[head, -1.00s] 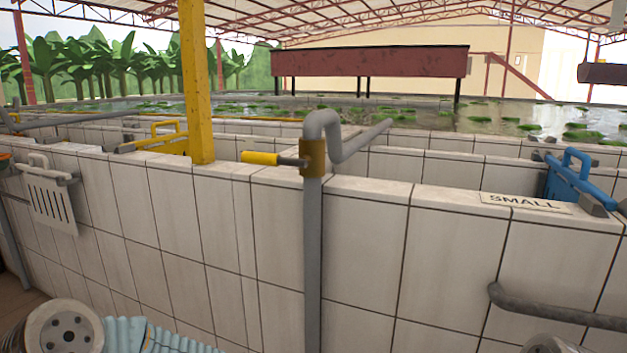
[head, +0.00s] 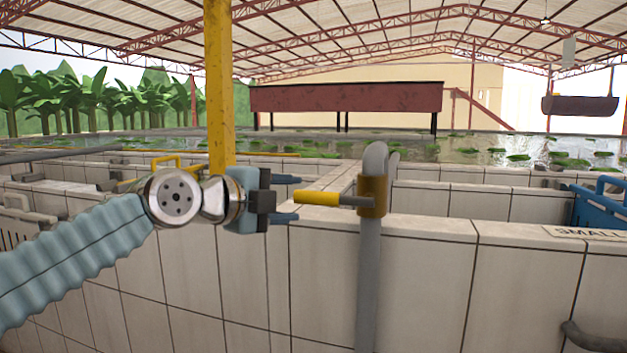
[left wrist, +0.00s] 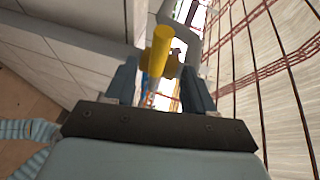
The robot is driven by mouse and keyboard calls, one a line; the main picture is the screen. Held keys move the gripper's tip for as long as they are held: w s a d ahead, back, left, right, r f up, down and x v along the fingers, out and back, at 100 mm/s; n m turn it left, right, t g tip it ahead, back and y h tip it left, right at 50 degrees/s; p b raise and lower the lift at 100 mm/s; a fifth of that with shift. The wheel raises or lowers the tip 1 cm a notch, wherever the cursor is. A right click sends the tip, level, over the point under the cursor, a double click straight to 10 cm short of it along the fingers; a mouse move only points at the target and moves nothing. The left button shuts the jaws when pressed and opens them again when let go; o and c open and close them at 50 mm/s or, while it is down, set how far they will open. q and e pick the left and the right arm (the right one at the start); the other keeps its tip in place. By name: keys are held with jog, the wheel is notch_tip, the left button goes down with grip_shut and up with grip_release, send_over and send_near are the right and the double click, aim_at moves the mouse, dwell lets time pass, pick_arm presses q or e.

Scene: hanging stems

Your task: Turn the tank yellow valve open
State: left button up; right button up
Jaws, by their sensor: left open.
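The yellow valve handle (head: 317,197) sticks out to the left, roughly level, from a brass-coloured valve body (head: 372,196) on the grey upright pipe (head: 369,280) at the tank wall. My left gripper (head: 287,199) is open and just left of the handle's free end, its two fingers pointing right towards it. In the left wrist view the yellow handle (left wrist: 157,52) shows between and beyond the two open fingers (left wrist: 160,88). I cannot tell from these views whether the handle's tip is between the fingertips. My right gripper is not in view.
The white tiled tank wall (head: 420,285) runs across in front. A yellow post (head: 220,90) stands behind my left gripper. A blue rack (head: 598,205) and a SMALL sign (head: 590,233) are at the right. Water with green plants lies behind.

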aim_at(310, 197)
pick_arm(q)
jog(key=p+x, duration=0.2)
jog(key=x, duration=0.4)
jog(key=shift+w+d, duration=0.1)
jog(key=shift+d, duration=0.1)
jog(key=shift+w+d+f, duration=0.15)
jog(key=shift+w+d, duration=0.2)
jog(key=shift+w, duration=0.15)
grip_shut()
